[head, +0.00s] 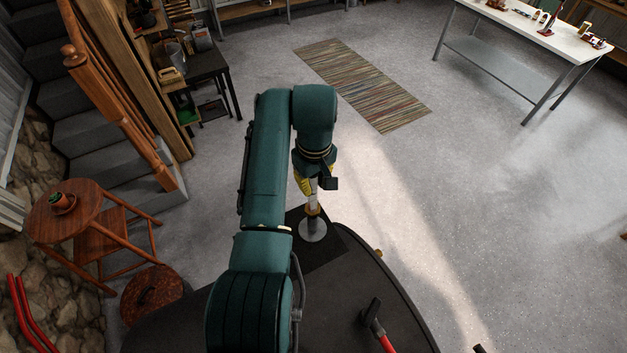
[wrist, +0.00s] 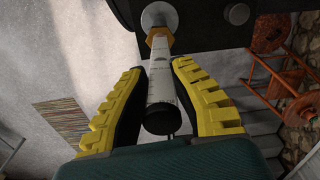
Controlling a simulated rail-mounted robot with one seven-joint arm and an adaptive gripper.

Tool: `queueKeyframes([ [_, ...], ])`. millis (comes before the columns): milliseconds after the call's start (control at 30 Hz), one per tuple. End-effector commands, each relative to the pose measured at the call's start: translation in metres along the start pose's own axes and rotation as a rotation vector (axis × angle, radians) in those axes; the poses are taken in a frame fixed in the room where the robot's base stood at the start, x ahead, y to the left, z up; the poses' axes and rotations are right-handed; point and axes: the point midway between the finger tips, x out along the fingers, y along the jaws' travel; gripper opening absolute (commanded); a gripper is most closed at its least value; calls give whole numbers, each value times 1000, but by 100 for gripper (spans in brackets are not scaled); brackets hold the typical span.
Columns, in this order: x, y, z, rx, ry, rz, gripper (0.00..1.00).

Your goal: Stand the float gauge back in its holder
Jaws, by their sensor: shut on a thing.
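The float gauge is a pale, marked tube with a black end, seen in the wrist view (wrist: 162,85) and below my gripper in the head view (head: 313,199). My gripper (head: 313,188) is shut on the tube, with its yellow-backed fingers on both sides in the wrist view (wrist: 162,68). The tube looks roughly upright. A brass hex collar (wrist: 160,40) and a pale round disc (wrist: 158,15) are at its far end, over the black stove top (head: 395,305). I cannot tell whether the disc belongs to the gauge or the holder, or whether it touches the surface.
A red-handled tool (head: 378,325) lies on the stove top, right of the arm. A wooden stool (head: 90,212) with a small pot stands at left by the stairs. A dark round piece (wrist: 237,13) shows beside the disc. The floor beyond is open.

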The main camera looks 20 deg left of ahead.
Motion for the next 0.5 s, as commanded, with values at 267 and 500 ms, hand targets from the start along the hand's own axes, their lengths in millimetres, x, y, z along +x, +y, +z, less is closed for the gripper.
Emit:
queueKeyframes([
  [267, 6, 0, 0, 0, 0, 0, 0],
  [500, 11, 0, 0, 0, 0, 0, 0],
])
